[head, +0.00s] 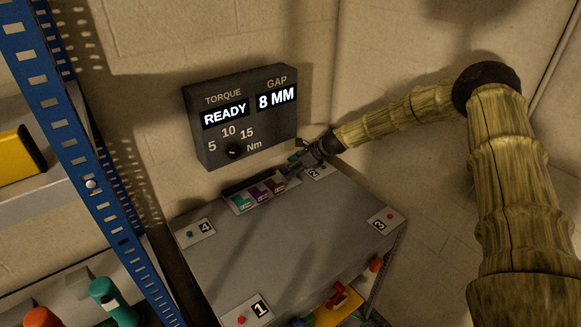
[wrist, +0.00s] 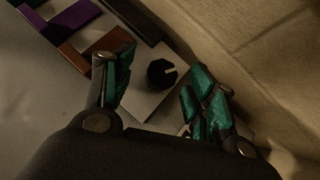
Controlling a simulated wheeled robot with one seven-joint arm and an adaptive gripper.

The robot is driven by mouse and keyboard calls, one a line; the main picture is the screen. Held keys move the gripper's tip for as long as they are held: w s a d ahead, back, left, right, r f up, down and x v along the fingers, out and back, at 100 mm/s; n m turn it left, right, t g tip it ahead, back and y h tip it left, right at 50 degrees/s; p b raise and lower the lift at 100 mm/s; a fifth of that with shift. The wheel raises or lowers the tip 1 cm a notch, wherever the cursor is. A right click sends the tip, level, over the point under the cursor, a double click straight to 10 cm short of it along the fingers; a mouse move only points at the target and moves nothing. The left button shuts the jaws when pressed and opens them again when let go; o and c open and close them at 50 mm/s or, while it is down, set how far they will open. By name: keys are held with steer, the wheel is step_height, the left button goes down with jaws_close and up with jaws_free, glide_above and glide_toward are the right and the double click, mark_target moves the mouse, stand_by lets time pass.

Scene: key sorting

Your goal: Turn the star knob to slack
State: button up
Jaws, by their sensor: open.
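A small black knob (wrist: 163,74) with a pale pointer mark sits on a light plate (wrist: 145,103) in the wrist view. Its outline looks rounded; I cannot tell whether it is star-shaped, and no "slack" label is readable. My gripper (wrist: 164,66) is open, with one teal-padded finger on each side of the knob and visible gaps between. In the head view my gripper (head: 297,158) is at the table's back edge, by the plate marked 2 (head: 318,171), and it hides the knob there.
A dark wall box (head: 240,115) reads TORQUE READY and GAP 8 MM, with a black dial (head: 234,152) below. The wall (wrist: 270,75) is close on the right in the wrist view. The grey tabletop (head: 285,240) is mostly clear.

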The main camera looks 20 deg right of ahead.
steer(key=shift+w+a+f, duration=0.25)
steer(key=shift+w+f, duration=0.55)
steer(key=shift+f, duration=0.15)
steer(key=shift+s+r, duration=0.3)
steer(key=shift+c, duration=0.6)
steer(key=shift+w+f, duration=0.1)
steer(key=c, duration=0.9)
steer(key=shift+w+f+n+g+y+b, duration=0.15)
steer(key=shift+n+g+y+b, duration=0.3)
steer(key=shift+n+b, duration=0.55)
steer(key=n+g+b, duration=0.1)
steer(key=b, duration=0.2)
steer(key=shift+d+n+g+y, duration=0.1)
steer(key=shift+n+g+y, duration=0.25)
steer(key=shift+n, duration=0.05)
steer(key=shift+n+g+b, duration=0.3)
steer(key=shift+n+g, duration=0.1)
steer(key=shift+n, duration=0.1)
steer(key=shift+r, duration=0.2)
